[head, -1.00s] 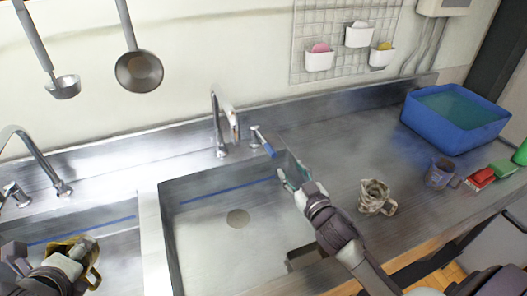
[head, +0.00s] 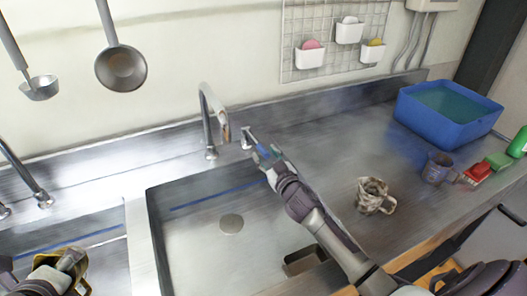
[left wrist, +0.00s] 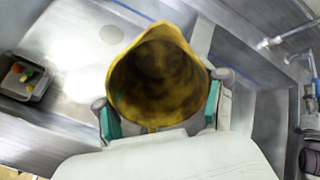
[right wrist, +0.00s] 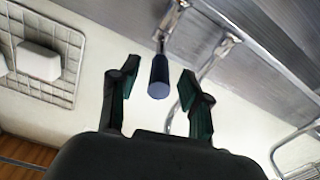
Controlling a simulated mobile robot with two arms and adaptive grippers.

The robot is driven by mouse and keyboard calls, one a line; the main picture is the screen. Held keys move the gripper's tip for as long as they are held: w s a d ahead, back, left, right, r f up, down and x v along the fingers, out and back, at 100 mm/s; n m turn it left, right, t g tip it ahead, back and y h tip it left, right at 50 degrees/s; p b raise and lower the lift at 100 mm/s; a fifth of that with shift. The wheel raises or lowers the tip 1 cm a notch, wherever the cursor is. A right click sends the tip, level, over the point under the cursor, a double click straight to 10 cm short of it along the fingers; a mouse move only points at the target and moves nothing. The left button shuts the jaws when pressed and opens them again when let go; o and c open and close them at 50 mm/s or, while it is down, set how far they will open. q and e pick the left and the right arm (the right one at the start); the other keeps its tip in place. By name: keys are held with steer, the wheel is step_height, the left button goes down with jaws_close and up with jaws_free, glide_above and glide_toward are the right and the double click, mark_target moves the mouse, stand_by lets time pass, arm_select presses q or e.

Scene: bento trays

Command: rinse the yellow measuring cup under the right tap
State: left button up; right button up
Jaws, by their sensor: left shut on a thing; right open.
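The yellow measuring cup (head: 48,274) is at the bottom left of the head view, partly cut off. In the left wrist view the cup (left wrist: 155,70) shows its open mouth and dark stains inside. My left gripper (left wrist: 160,112) is shut on it, a finger at each side. The right tap (head: 207,118) stands behind the right basin, with a blue-ended lever (head: 248,136) beside it. My right gripper (head: 267,154) is open at the lever. In the right wrist view the dark blue handle (right wrist: 158,78) lies between the open fingers (right wrist: 157,88). I see no water flowing.
The left tap (head: 25,178) is at the left edge. A stained mug (head: 372,197), a grey cup (head: 438,168) and a blue water tub (head: 440,125) stand on the right counter.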

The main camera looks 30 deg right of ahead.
steer(key=shift+w, duration=0.9)
steer(key=shift+c, duration=0.2)
jaws_close()
